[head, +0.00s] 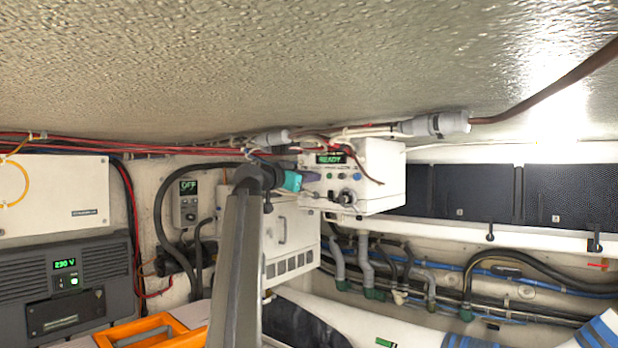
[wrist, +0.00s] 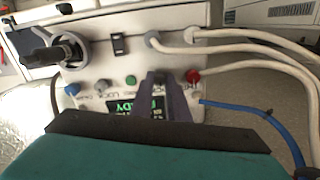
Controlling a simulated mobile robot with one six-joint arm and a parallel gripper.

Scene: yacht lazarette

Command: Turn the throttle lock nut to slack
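A white control box (head: 375,170) hangs under the ceiling, with a green READY display (head: 330,158). In the wrist view its panel (wrist: 135,50) appears upside down. A small silver-grey knob (wrist: 100,86) sits beside lettering that seems to read LOCK; it may be the throttle lock nut. A black lever on a round mount (wrist: 62,52) is left of it. My gripper (head: 308,178) is close to the panel's left side; in the wrist view its dark fingers (wrist: 168,92) lie over the display, right of the silver knob. Their gap is unclear, and nothing is visibly held.
Blue (wrist: 72,89), green (wrist: 130,81) and red (wrist: 193,76) controls sit along the panel edge. Pale cables (wrist: 235,48) and a blue cable (wrist: 255,110) run off right. A vented white cabinet (head: 290,235) stands below the box. The textured ceiling (head: 250,70) is close above.

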